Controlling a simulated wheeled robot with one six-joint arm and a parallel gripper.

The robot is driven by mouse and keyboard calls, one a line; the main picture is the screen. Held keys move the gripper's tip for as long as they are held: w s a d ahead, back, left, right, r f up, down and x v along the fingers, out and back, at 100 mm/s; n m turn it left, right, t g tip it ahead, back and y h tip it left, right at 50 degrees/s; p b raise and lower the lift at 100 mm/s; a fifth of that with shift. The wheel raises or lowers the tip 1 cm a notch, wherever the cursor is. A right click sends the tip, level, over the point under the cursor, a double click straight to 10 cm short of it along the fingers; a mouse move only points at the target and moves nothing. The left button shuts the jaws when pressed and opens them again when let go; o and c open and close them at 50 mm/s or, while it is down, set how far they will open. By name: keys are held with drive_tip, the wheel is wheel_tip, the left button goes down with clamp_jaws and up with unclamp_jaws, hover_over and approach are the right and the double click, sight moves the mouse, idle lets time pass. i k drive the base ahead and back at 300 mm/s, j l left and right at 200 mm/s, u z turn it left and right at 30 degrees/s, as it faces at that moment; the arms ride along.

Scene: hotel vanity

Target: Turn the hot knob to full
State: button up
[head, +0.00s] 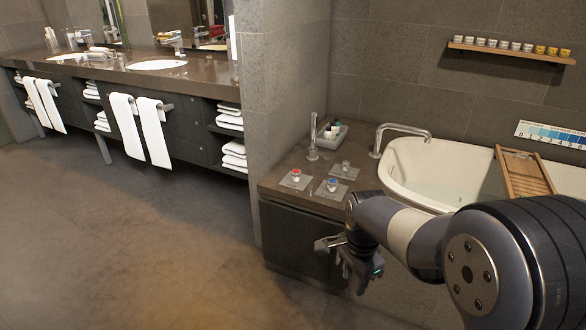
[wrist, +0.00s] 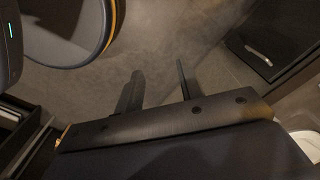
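The knob with the red top (head: 296,174) sits on a square plate on the dark counter beside the bathtub. A knob with a blue top (head: 332,184) is to its right on another plate. A third, plain metal knob (head: 345,166) stands behind them. My gripper (head: 335,252) hangs below counter height, in front of the cabinet, well apart from the knobs. In the wrist view its two fingers (wrist: 157,85) are spread with nothing between them. The wrist view shows floor and no knob.
A metal spout (head: 312,140) and a tray of bottles (head: 332,132) stand on the counter (head: 275,188). A curved faucet (head: 402,130) reaches over the bathtub (head: 440,170), which a wooden rack (head: 524,172) crosses. The cabinet (head: 298,238) is close to my gripper. The floor at left is clear.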

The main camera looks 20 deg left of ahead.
sight(295, 173)
drive_tip(key=i+j, duration=0.5)
drive_tip(key=i+j+u, duration=0.1)
drive_tip(key=i+j, duration=0.4)
drive_tip(key=i, duration=0.2)
drive_tip(key=i+j, duration=0.45)
drive_tip(key=i, duration=0.15)
drive_tip(key=u, duration=0.05)
